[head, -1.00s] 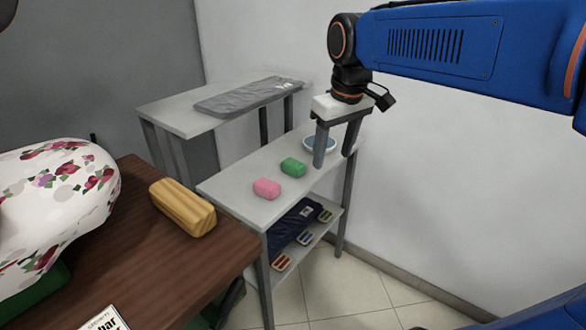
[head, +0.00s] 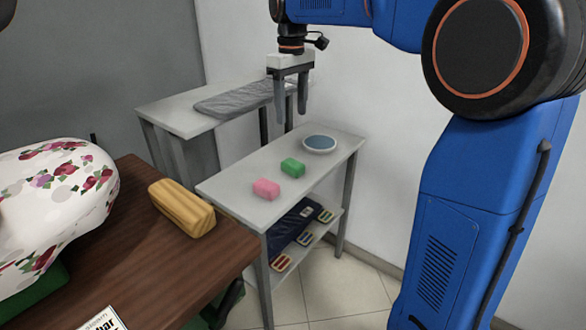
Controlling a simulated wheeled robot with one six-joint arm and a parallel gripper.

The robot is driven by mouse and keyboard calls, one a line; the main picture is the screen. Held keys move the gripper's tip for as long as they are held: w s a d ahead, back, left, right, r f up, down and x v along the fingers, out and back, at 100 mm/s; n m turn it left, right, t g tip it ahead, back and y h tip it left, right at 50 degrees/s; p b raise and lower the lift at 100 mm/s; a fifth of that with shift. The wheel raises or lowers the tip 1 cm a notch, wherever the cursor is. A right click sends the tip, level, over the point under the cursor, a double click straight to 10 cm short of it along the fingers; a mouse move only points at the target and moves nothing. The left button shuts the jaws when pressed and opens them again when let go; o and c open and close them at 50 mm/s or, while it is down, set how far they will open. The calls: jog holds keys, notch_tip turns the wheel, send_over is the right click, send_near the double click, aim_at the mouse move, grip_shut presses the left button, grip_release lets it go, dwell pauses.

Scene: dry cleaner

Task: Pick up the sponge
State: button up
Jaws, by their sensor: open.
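A pink block (head: 266,189) and a green block (head: 292,168) with rounded edges lie apart on the top of the grey shelf table (head: 235,190). Either could be a sponge; I cannot tell which. My gripper (head: 291,113) hangs fingers-down above the far part of this table, its jaws apart and empty. In the picture it is above the green block and left of a round dish (head: 320,144), touching neither.
A yellow striped block (head: 183,208) lies on the brown table (head: 150,260) at left, beside a floral padded form (head: 55,200). A grey folded cloth (head: 240,97) lies on the rear table (head: 175,115). Dark folded cloth (head: 285,232) and several small striped items fill the lower shelf.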

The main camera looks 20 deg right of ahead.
send_over(293, 162)
jog(key=f, duration=1.1)
jog(key=shift+s+a+f, duration=0.2)
jog(key=shift+a, duration=0.05)
jog(key=shift+d+f, duration=0.2)
jog(key=shift+f, duration=2.5)
jog(key=c, duration=1.1)
